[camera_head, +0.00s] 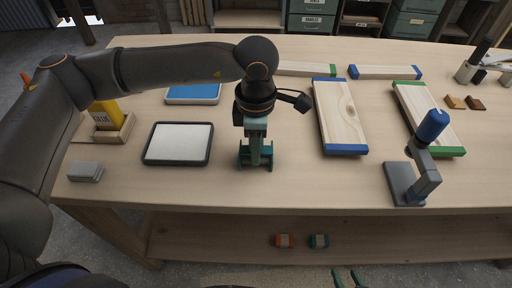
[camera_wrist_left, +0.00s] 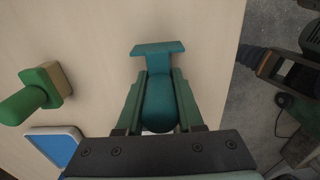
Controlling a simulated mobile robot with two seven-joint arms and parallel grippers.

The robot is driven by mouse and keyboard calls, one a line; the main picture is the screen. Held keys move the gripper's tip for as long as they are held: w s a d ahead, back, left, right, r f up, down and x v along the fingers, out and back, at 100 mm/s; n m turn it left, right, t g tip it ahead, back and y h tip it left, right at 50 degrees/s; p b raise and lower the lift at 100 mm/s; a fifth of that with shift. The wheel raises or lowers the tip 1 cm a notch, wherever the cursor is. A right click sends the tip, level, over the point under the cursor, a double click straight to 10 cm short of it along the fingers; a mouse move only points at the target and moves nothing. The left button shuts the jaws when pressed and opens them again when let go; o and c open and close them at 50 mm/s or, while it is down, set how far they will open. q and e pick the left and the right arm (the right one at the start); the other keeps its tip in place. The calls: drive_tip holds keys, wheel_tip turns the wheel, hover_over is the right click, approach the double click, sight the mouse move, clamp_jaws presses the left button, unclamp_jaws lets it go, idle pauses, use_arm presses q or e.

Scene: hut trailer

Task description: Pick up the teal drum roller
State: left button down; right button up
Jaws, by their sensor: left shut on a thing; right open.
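The teal drum roller (camera_wrist_left: 158,100) shows in the left wrist view as a rounded teal body with a flat crosspiece at its far end. My left gripper (camera_wrist_left: 158,108) is shut on it, with one finger along each side. In the head view, the roller (camera_head: 256,160) is under my left gripper (camera_head: 256,142), over the middle of the table; the fingers partly hide it. I cannot tell whether it touches the tabletop.
A white-topped tray (camera_head: 178,144) and blue tray (camera_head: 193,94) lie left. A blue-ended board (camera_head: 340,115) and a grey stand (camera_head: 402,183) with a blue-topped tool are right. A green-handled wooden piece (camera_wrist_left: 40,92) shows in the wrist view. Tabletop in front of the board is clear.

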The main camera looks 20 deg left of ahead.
use_arm(q)
drive_tip(key=shift+r, duration=0.5)
wheel_tip(320, 180, up, 2)
drive_tip(key=shift+d+r+b, duration=0.1)
drive_tip(key=shift+r+b, duration=0.1)
drive_tip(key=shift+b, duration=0.1)
drive_tip(key=s+d+r+b, duration=0.1)
drive_tip(key=s+d+r, duration=0.5)
drive_tip(key=s+r, duration=0.3)
drive_tip(key=s, duration=0.3)
drive_tip(key=shift+d+r, duration=0.35)
drive_tip(key=shift+d, duration=0.05)
drive_tip(key=shift+s, duration=0.1)
drive_tip(key=c, duration=1.1)
unclamp_jaws()
clamp_jaws()
